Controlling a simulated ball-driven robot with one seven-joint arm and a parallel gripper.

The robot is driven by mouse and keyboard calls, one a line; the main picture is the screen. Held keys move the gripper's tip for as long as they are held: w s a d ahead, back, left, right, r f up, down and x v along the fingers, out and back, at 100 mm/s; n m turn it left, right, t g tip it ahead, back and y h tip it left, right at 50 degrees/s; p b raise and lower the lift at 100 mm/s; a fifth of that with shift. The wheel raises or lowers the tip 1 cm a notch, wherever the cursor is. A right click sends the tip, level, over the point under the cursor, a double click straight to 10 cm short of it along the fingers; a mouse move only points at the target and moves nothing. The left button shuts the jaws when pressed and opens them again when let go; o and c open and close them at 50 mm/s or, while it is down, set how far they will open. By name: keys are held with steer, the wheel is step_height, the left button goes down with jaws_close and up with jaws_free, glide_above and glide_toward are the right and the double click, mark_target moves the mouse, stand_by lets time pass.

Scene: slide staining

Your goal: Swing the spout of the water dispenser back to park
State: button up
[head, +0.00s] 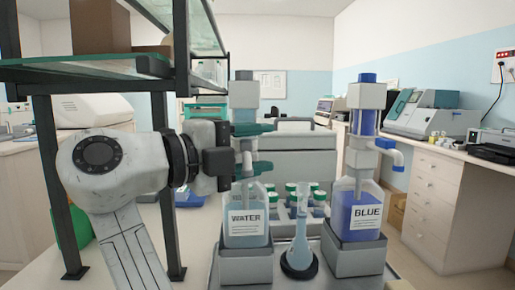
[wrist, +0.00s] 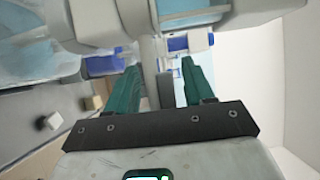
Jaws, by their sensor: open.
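The water dispenser (head: 246,228) is a clear bottle labelled WATER in a grey holder, with a white pump head and pale blue barrel above. Its white spout (head: 247,158) appears to point toward the camera and bend down. My gripper (head: 262,148) comes in from the left at pump height, its teal fingers one above the other near the spout. In the wrist view, my gripper (wrist: 160,68) is open, with a pale bar, apparently the spout (wrist: 149,62), between the fingers. I cannot tell whether either finger touches it.
The blue dispenser (head: 359,215) stands to the right, its spout (head: 393,151) turned right. A flask (head: 300,245) with pale liquid stands between the dispensers. Green-capped bottles (head: 291,189) stand behind. A dark-framed glass shelf (head: 85,73) is at the left.

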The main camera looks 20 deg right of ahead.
steer(key=v, duration=1)
steer(key=shift+a, duration=0.2)
steer(key=shift+s, duration=0.1)
